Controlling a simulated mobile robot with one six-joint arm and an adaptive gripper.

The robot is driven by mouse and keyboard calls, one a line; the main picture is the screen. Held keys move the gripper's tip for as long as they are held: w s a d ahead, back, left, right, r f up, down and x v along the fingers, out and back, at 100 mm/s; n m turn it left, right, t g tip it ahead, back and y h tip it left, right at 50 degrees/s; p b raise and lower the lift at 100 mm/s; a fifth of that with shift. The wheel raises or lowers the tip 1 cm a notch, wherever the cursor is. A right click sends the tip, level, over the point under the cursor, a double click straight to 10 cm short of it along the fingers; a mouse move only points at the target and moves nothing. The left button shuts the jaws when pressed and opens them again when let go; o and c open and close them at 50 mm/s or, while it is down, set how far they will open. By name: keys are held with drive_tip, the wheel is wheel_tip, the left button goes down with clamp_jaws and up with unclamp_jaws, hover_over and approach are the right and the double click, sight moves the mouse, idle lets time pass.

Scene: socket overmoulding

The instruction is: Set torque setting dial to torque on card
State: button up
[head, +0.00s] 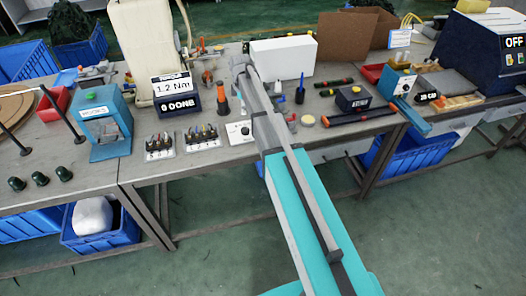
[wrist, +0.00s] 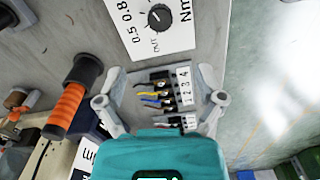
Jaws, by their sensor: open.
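The torque card (head: 172,86) reads 1.2 Nm and stands on a dark display marked 0 DONE at the back of the bench. The torque setting dial (head: 240,132) is a black knob on a white plate, partly beside my arm. In the wrist view the dial (wrist: 160,17) is at the top, with 0.5, 0.8 and Nm printed around it; its exact setting is too small to tell. My gripper (wrist: 160,99) is open and empty, its fingers apart over a terminal block (wrist: 166,92) with wires, below the dial in the picture. Its fingers are apart from the dial.
An orange-and-black tool (wrist: 68,108) stands left of my gripper. Two wired terminal blocks, one on the left (head: 159,147) and one nearer the dial (head: 202,137), sit along the bench's front. A white box (head: 283,58) stands behind. Green floor lies beyond the bench edge.

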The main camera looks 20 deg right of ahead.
drive_tip(key=s+r+m, duration=0.1)
drive_tip(key=s+m, duration=1.4)
drive_tip(key=s, duration=1.3)
drive_tip(key=shift+s+m, duration=0.4)
drive_tip(key=shift+s, duration=0.2)
